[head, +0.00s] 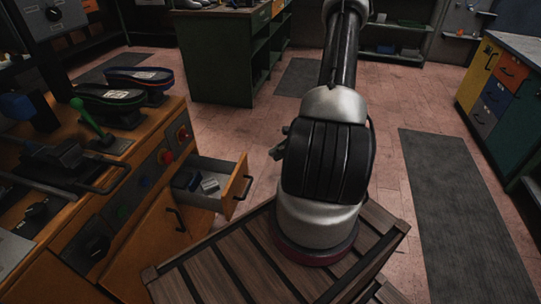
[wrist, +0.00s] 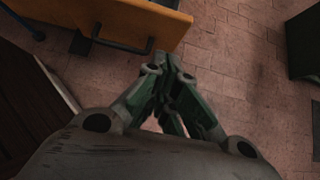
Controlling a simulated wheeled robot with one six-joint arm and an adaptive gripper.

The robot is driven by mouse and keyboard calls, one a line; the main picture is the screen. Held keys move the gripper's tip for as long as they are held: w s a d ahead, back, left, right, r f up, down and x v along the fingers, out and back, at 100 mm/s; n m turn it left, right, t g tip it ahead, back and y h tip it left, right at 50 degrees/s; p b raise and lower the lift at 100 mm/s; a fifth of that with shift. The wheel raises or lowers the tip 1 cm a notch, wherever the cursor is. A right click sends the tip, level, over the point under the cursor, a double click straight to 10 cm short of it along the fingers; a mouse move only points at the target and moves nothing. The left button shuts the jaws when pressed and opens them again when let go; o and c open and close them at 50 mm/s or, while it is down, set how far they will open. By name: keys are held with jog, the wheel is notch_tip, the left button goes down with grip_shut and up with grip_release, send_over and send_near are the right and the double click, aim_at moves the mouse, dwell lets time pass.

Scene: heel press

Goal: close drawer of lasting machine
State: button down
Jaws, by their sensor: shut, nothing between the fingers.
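The lasting machine (head: 95,215) is an orange-brown cabinet at the left of the head view. Its drawer (head: 238,188) stands open, pulled out to the right, with a dark handle on its orange front and small items inside. My gripper (head: 278,152) is partly hidden by my arm, just beyond and right of the drawer front. In the wrist view my gripper (wrist: 171,66) has its green fingers together and empty. An orange panel with a dark bar handle, likely the drawer front (wrist: 140,18), lies just above the fingertips there. Contact cannot be told.
Shoe parts (head: 140,76) and a green lever (head: 88,119) are on the machine's top. A green workbench (head: 220,60) stands behind, and a cabinet with coloured drawers (head: 485,85) is at right. A grey mat (head: 455,200) lies on the open tiled floor.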

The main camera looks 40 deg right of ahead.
aim_at(244, 166)
jog(key=shift+w+a+f, duration=0.95)
jog(key=shift+w+a, duration=0.1)
jog(key=shift+w, duration=0.25)
jog(key=shift+w+a+f, duration=1)
jog(key=shift+w, duration=0.3)
jog(key=shift+w+a+f, duration=0.95)
jog(key=shift+w+a, duration=0.1)
jog(key=shift+w, duration=0.25)
jog(key=w+a, duration=1.4)
jog(key=w, duration=0.4)
jog(key=shift+r, duration=0.1)
